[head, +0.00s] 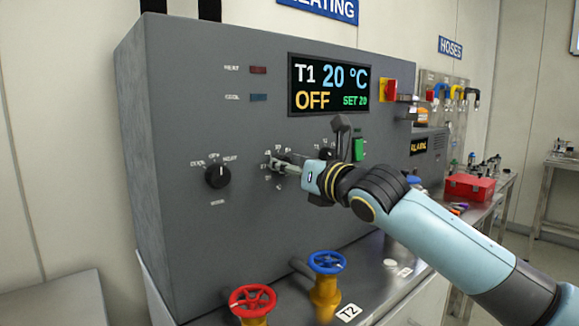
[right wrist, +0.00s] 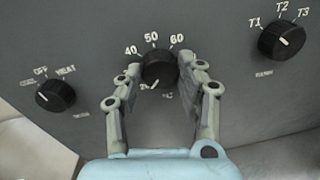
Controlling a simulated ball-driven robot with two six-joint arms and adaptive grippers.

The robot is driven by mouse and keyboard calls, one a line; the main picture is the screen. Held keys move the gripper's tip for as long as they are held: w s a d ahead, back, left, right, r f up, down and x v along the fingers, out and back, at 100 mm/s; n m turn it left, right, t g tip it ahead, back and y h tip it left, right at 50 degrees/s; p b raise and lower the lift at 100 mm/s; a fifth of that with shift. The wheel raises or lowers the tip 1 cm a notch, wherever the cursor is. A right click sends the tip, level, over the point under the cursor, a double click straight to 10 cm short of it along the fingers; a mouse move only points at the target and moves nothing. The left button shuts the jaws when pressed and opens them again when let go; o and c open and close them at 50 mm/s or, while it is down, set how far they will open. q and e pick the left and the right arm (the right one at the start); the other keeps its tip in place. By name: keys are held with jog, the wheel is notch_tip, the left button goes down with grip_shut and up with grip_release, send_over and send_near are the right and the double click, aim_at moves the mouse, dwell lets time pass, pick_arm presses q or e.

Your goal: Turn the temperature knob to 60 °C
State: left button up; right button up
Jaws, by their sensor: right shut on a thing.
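The temperature knob (right wrist: 158,70) is black and round on the grey panel, with 40, 50 and 60 marked above it. Its white pointer line is toward the lower left, near a low mark that I cannot read clearly. My right gripper (right wrist: 161,66) is shut on this knob, one finger on each side. In the head view my right gripper (head: 276,164) reaches the panel from the right and hides most of the knob. The display (head: 329,85) reads T1 20 °C, OFF, SET 20. My left gripper is not in view.
An OFF/HEAT mode knob (head: 216,176) is left of the gripper, and a T1-T2-T3 selector knob (right wrist: 282,42) is to the right. A red valve wheel (head: 252,300) and a blue one (head: 326,262) stand below. A red box (head: 469,187) sits on the bench at right.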

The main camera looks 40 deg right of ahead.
jog(key=m+y+p, duration=0.1)
jog(key=m+p, duration=0.1)
jog(key=m, duration=0.9)
jog(key=m+y+p, duration=0.1)
jog(key=m+p, duration=0.1)
jog(key=m, duration=0.9)
jog(key=m+p, duration=0.1)
jog(key=m, duration=1.1)
jog(key=shift+d+f+y+p, duration=0.1)
jog(key=shift+f+y+p, duration=0.25)
jog(key=shift+y+p, duration=0.05)
dwell(0.6)
jog(key=o, duration=1.2)
jog(key=shift+c, duration=0.2)
